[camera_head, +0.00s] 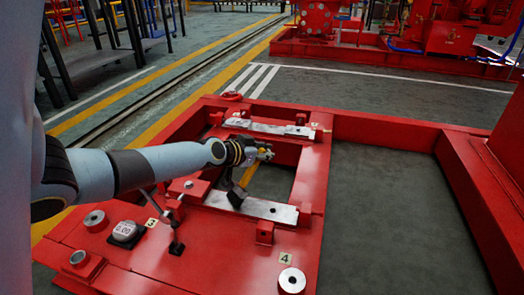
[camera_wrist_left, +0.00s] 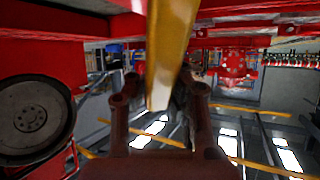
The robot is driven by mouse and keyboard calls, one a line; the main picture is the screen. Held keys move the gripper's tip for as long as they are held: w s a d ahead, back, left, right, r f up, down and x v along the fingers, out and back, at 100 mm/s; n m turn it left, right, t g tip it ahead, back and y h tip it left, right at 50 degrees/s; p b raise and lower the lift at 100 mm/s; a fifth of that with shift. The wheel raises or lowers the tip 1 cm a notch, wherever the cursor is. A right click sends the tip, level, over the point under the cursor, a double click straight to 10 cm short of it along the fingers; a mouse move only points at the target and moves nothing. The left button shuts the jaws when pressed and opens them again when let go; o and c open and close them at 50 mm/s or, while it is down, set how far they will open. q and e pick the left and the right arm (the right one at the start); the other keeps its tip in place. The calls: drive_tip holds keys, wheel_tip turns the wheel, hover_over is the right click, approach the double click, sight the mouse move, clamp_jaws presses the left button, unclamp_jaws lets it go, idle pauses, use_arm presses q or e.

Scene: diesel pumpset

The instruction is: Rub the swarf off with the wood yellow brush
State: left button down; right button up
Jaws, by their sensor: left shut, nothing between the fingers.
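My left gripper (camera_head: 262,153) is above the red frame, over the gap between two pale machined strips. It is shut with nothing between its fingers. In the wrist view, its two dark red fingers (camera_wrist_left: 160,100) show. A yellow bar (camera_wrist_left: 170,50), blurred, comes down from the top edge in front of them; I cannot tell if it is the brush. A dark block (camera_head: 237,197) hangs below my wrist at the near strip (camera_head: 262,210). The far strip (camera_head: 268,128) lies beyond. I cannot make out swarf on either. My right gripper is not in view.
The red frame (camera_head: 140,262) carries round bosses, tags 3 and 4, and a white dial (camera_head: 124,231). A short dark post (camera_head: 176,247) stands nearby. Red beams (camera_head: 400,132) lie to the right, around open grey floor (camera_head: 385,215). A dark wheel (camera_wrist_left: 36,120) is left in the wrist view.

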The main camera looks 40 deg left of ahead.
use_arm(q)
drive_tip(key=w+d, duration=0.1)
drive_tip(key=d, duration=0.2)
drive_tip(key=w+d+p, duration=0.1)
drive_tip(key=shift+w+d+f, duration=0.3)
drive_tip(key=shift+w+d, duration=0.05)
drive_tip(key=shift+d, duration=0.05)
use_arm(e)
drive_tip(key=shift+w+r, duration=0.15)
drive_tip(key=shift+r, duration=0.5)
use_arm(q)
drive_tip(key=shift+r, duration=0.1)
idle(0.4)
wheel_tip(320, 180, up, 8)
drive_tip(key=p, duration=0.6)
drive_tip(key=shift+p, duration=0.3)
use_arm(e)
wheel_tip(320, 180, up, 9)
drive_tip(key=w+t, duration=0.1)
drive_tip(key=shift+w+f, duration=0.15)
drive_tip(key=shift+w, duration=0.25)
